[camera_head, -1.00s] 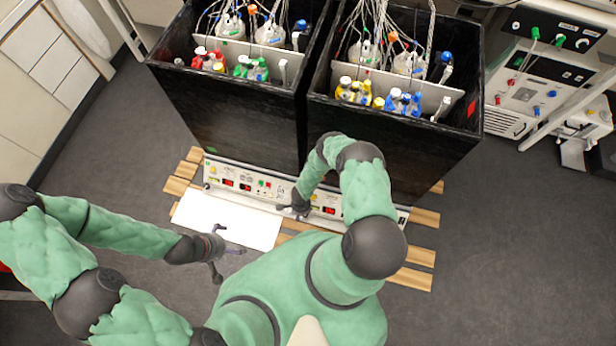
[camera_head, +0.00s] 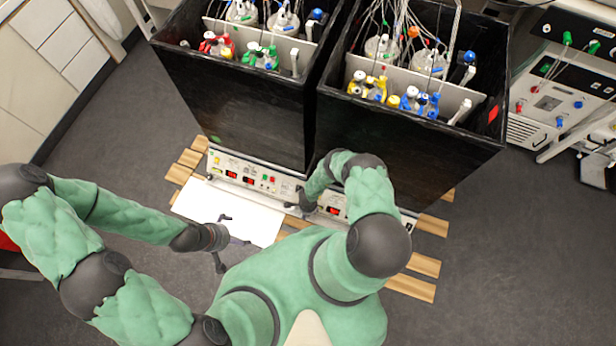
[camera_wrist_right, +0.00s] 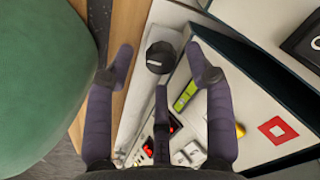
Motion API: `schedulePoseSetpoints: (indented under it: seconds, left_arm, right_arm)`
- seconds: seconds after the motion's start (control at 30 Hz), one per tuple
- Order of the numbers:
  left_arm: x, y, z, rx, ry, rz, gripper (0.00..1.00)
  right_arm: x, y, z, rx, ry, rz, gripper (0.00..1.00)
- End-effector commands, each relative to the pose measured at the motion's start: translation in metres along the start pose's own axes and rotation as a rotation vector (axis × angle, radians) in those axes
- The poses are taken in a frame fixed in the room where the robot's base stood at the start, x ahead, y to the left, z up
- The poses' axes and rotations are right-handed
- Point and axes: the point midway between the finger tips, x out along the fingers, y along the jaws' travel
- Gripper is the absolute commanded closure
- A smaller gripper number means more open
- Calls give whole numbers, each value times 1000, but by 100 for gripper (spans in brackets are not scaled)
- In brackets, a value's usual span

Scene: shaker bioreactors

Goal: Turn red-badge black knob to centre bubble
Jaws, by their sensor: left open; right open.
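The black knob (camera_wrist_right: 160,57), with a light line across its top, shows in the right wrist view on a pale strip. My right gripper (camera_wrist_right: 158,58) is open, its fingers apart on either side of the knob; whether they touch it cannot be told. A yellow-green level vial (camera_wrist_right: 185,96) lies just beside the knob; its bubble is too small to read. A red square badge (camera_wrist_right: 278,130) is on the white panel at the right. In the head view my right gripper (camera_head: 304,200) is at the control panel (camera_head: 262,183) front. My left gripper (camera_head: 225,240) is open and empty.
Two black boxes (camera_head: 232,110) (camera_head: 400,150) with bottles and tubing stand behind the panel. A white sheet (camera_head: 228,212) lies in front of the panel's left part. Wooden slats (camera_head: 432,226) lie underneath. Grey floor is open at the right.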

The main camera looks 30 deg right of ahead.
Motion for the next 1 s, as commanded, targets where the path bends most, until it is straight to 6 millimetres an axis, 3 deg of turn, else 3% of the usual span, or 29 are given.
schedulePoseSetpoints:
  seconds: [0.13,0.5,0.57,0.7,1.0]
  left_arm:
    - [8,-3,0,0,0,0,0]
    - [8,-3,0,0,0,0,0]
    - [8,-3,0,0,0,0,0]
    - [8,-3,0,0,0,0,0]
    - [8,-3,0,0,0,0,0]
  right_arm:
    - [13,0,0,0,0,0,46]
    - [15,0,0,0,0,0,46]
    - [15,0,0,0,0,0,60]
    - [15,0,0,-1,0,0,100]
    - [15,0,2,-12,-3,-1,100]
